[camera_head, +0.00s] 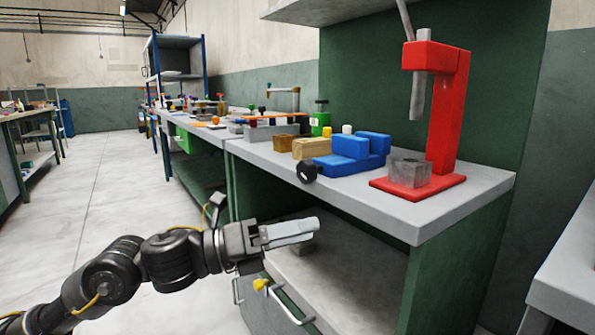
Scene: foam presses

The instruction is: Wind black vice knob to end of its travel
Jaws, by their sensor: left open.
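The blue vice (347,163) sits on the grey bench top near its front edge. Its round black knob (307,172) sticks out at the bench's front edge, facing the aisle. My left gripper (313,231) comes in from the left, below and in front of the knob and lower than the bench top. It is open and empty, its fingers pointing right, apart from the knob. The fingers overlap each other in this view, so the gap between them is hard to see. My right gripper is not in view.
A red press (447,120) with a grey block (409,172) on its base stands right of the vice. Wooden blocks (312,148) lie behind and left of it. A lower shelf (345,270) is under the bench. The aisle floor at left is clear.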

